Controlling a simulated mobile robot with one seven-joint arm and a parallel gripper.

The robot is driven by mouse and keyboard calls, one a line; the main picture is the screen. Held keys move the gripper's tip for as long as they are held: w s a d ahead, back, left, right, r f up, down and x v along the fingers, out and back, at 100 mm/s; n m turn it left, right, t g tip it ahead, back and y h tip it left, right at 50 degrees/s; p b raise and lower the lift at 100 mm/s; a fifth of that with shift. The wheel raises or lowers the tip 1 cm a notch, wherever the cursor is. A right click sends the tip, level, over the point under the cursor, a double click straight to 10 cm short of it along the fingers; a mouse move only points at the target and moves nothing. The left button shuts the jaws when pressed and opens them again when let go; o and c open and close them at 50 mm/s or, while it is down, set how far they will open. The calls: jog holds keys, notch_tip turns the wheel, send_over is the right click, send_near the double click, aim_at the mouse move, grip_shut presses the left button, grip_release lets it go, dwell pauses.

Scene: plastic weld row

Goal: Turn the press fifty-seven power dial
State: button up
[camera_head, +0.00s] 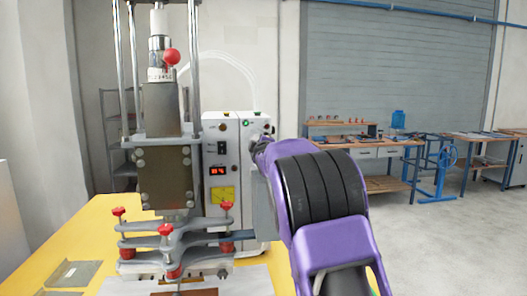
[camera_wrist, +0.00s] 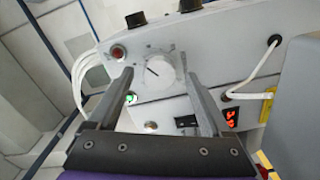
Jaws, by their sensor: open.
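The power dial (camera_wrist: 158,73) is a pale round knob with a dark pointer line and scale marks around it, on the white control box (camera_head: 232,190). In the wrist view, my gripper (camera_wrist: 157,67) is open, with one finger to each side of the dial. I cannot tell whether the fingers touch it. In the head view my purple arm reaches the box's upper right, and the gripper (camera_head: 264,138) is small and partly hidden there. The dial cannot be made out in the head view. The press (camera_head: 165,150) stands left of the box.
Near the dial are a red button (camera_wrist: 118,51), a green light (camera_wrist: 130,98), a black switch (camera_wrist: 187,122) and a red display (camera_wrist: 231,118). Black knobs (camera_wrist: 136,19) sit on the box's top edge. A white cable (camera_wrist: 262,65) loops at the right. The yellow table (camera_head: 75,245) carries the press.

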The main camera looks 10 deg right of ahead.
jog(key=s, duration=1.6)
jog(key=shift+s, duration=0.2)
